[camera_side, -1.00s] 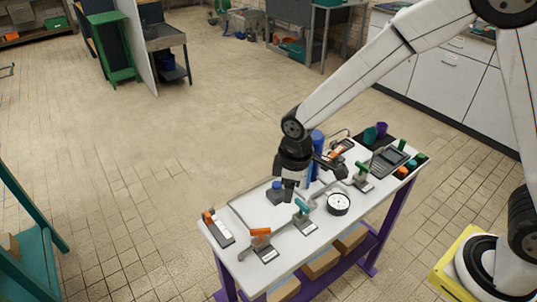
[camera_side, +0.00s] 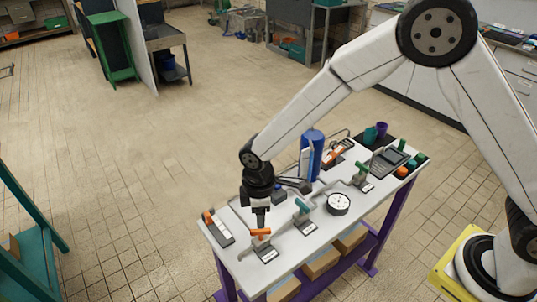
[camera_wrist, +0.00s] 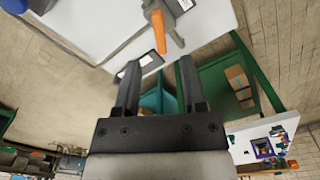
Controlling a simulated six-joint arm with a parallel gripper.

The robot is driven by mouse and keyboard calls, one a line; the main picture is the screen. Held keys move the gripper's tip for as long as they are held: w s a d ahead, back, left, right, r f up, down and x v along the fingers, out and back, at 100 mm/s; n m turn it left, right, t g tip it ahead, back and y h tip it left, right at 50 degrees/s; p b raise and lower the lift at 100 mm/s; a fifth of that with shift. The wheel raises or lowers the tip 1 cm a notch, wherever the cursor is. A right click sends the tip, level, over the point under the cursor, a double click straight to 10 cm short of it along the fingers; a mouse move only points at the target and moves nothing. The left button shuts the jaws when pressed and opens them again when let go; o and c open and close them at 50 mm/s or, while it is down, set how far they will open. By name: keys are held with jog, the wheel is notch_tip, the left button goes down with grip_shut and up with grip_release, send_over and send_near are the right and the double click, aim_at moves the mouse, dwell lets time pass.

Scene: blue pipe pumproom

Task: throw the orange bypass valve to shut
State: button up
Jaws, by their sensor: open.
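An orange-handled valve (camera_side: 260,232) sits at the near-left end of the white bench, on a small dark labelled plate. Its orange handle (camera_wrist: 158,30) shows at the top of the wrist view, just beyond my fingertips. My gripper (camera_side: 261,222) points down just above this handle in the side view. In the wrist view my gripper (camera_wrist: 158,62) is open, with nothing between its fingers. A second orange handle (camera_side: 208,215) is at the left edge of the bench, and a third (camera_side: 334,154) at the back. I cannot tell by label which is the bypass valve.
Green-handled valves stand right of my gripper (camera_side: 302,206) and farther back (camera_side: 361,169). A round gauge (camera_side: 338,204), a blue cylinder (camera_side: 311,155) and a grey panel (camera_side: 388,161) also occupy the white bench (camera_side: 335,228). Grey pipes run between the valves.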

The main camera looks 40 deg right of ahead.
aim_at(261, 234)
jog(key=shift+f, duration=2.8)
jog(key=shift+c, duration=0.2)
grip_shut()
